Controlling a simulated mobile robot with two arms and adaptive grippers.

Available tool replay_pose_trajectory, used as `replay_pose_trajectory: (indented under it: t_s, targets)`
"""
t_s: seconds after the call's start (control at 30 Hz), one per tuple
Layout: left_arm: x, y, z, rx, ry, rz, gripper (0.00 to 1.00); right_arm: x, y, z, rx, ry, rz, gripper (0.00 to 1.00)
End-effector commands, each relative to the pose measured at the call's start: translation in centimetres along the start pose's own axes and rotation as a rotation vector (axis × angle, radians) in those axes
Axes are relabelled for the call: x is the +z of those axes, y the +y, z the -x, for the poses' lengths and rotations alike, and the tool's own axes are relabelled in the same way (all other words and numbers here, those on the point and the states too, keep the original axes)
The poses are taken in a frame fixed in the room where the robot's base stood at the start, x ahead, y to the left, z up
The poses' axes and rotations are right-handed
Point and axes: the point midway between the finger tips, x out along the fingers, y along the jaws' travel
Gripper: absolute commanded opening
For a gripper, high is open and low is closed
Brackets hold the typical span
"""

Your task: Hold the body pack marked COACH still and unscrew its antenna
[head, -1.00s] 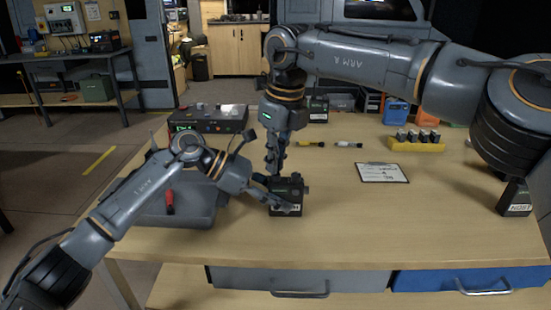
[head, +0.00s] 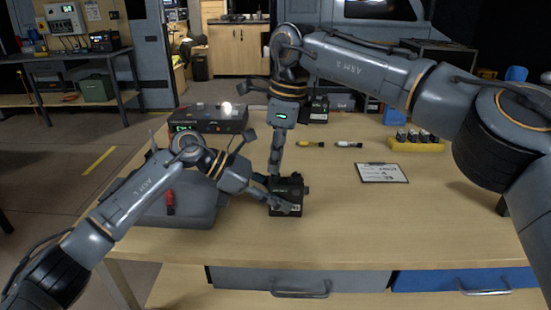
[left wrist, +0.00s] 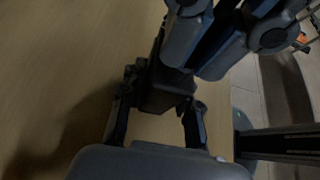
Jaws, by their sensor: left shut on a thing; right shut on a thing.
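The dark body pack (head: 290,187) stands on the table in the middle of the head view. Its label is too small to read. My left gripper (head: 280,198) is shut on the pack from the left, low down near the table. In the left wrist view the pack (left wrist: 165,90) sits between the left fingers (left wrist: 157,118). My right gripper (head: 274,172) points straight down onto the top of the pack and is shut. The antenna is hidden by its fingers. The right gripper (left wrist: 215,40) also shows close above the pack in the left wrist view.
A grey tray (head: 150,217) with a red-handled tool (head: 170,202) lies at the left. A receiver box (head: 205,122) stands behind it. The table front is clear.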

Motion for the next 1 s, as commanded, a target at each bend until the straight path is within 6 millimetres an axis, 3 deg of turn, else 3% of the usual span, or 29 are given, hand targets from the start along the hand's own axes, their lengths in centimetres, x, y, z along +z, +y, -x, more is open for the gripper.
replay_pose_trajectory:
  t_s: [0.27,0.57,0.83,0.93,1.0]
  targets:
    - [-0.11,0.02,0.04,0.0,0.002,0.001,0.0,-0.12,-0.1,-0.01,0.002,0.003,0.02,0.0]
    - [-0.11,0.02,0.04,0.0,0.002,0.001,0.0,-0.09,-0.1,0.01,0.046,0.002,0.31,0.0]
    - [-0.12,0.01,0.04,0.0,0.002,0.001,0.0,-0.15,-0.11,0.02,0.05,0.003,0.341,0.0]
    - [-0.11,0.01,0.03,0.0,0.002,0.001,0.0,-0.13,-0.1,0.03,0.05,0.002,0.34,0.22]
    - [-0.11,0.01,0.03,0.0,0.002,0.001,0.0,-0.11,-0.08,0.03,0.05,0.002,0.34,0.25]
